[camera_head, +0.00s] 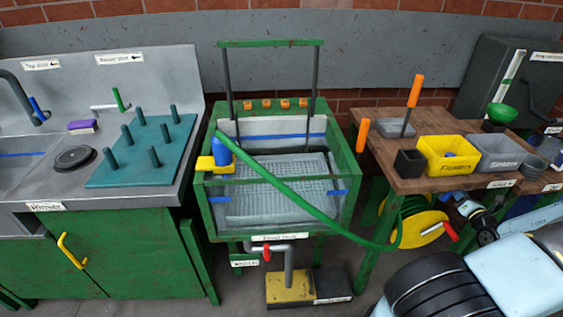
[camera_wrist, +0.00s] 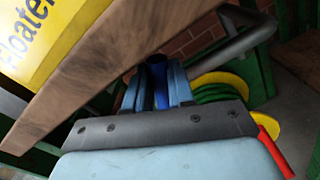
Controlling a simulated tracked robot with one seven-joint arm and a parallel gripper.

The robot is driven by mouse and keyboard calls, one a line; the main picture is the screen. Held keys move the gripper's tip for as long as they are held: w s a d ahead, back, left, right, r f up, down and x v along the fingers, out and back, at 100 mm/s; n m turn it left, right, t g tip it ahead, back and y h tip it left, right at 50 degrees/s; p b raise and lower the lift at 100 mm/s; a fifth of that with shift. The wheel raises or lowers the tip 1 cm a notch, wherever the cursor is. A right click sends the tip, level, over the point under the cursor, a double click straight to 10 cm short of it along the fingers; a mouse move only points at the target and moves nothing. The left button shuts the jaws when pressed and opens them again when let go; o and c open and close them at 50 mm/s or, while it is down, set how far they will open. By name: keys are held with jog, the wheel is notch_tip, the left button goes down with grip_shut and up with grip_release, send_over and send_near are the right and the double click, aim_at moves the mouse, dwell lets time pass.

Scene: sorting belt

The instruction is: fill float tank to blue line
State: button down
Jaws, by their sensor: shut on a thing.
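The float tank (camera_head: 212,222) is a green-framed, see-through tank in the middle of the head view. A blue line (camera_head: 335,197) runs on its walls, and a grey grid lies inside; I cannot make out a water level. A green hose (camera_head: 310,205) runs from the tank's left rim, where a blue nozzle (camera_head: 222,149) sits in a yellow holder (camera_head: 205,164), to the reel at right. My gripper (camera_head: 466,207) is below the bench at right. In the wrist view it is shut on a blue handle (camera_wrist: 158,86) by a grey pipe (camera_wrist: 235,45).
A wooden bench (camera_head: 415,185) with a yellow bin (camera_head: 447,167) and grey bins stands above my gripper; its edge is close in the wrist view. The yellow hose reel (camera_head: 425,232) with a red handle is beside my gripper. A pedal (camera_head: 289,289) lies under the tank.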

dwell(0.5)
jog(key=shift+s+a+r+n, duration=0.1)
jog(key=shift+a+n, duration=0.2)
jog(key=shift+n, duration=0.45)
jog(key=shift+a+r+n, duration=0.1)
jog(key=shift+a+n, duration=0.2)
jog(key=shift+n, duration=0.45)
jog(key=shift+a+n, duration=0.35)
jog(key=shift+n, duration=0.35)
jog(key=shift+a+n, duration=0.3)
jog(key=shift+n, duration=0.4)
jog(key=c, duration=0.7)
grip_release()
jog(key=shift+r, duration=0.1)
jog(key=shift+s, duration=0.1)
jog(key=shift+s+d, duration=0.15)
jog(key=shift+s, duration=1.8)
jog(key=shift+s+d, duration=0.1)
jog(key=shift+s, duration=1.85)
